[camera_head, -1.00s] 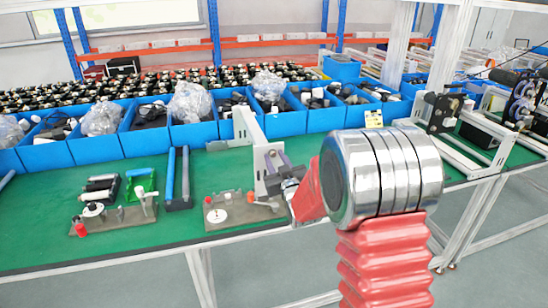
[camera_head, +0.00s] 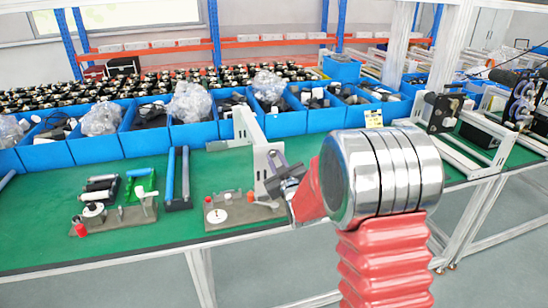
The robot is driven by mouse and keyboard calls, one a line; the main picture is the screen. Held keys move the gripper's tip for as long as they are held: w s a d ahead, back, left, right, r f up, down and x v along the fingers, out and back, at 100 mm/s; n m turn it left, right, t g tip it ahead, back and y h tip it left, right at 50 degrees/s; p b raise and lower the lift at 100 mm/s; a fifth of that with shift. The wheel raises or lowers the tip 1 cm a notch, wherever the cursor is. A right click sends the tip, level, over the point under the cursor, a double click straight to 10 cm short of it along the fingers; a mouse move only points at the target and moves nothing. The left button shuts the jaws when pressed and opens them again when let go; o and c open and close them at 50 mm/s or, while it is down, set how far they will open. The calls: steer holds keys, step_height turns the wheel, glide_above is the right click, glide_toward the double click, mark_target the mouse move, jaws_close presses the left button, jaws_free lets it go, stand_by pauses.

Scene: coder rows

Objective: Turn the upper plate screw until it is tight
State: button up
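My gripper (camera_head: 280,172), dark grey and small in the picture, is at the right side of this plate, at the end of my red and silver arm. It is seen from the side and partly overlaps the plate, so I cannot tell whether its fingers are open or shut, or whether they touch the plate. The upper plate screw cannot be made out; it may be hidden by the gripper or too small to see.
A grey fixture with a white disc (camera_head: 217,216) lies below the plate. A second fixture (camera_head: 118,217) and a blue-handled stand (camera_head: 178,178) are to the left. Blue bins (camera_head: 95,152) line the table's back. The green table (camera_head: 40,230) is clear at front left.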

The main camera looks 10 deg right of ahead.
jaws_close()
steer(key=m, duration=0.4)
steer(key=shift+m, duration=0.3)
steer(key=shift+w+a+m, duration=0.1)
steer(key=shift+m, duration=2.5)
steer(key=shift+o, duration=2.1)
jaws_free()
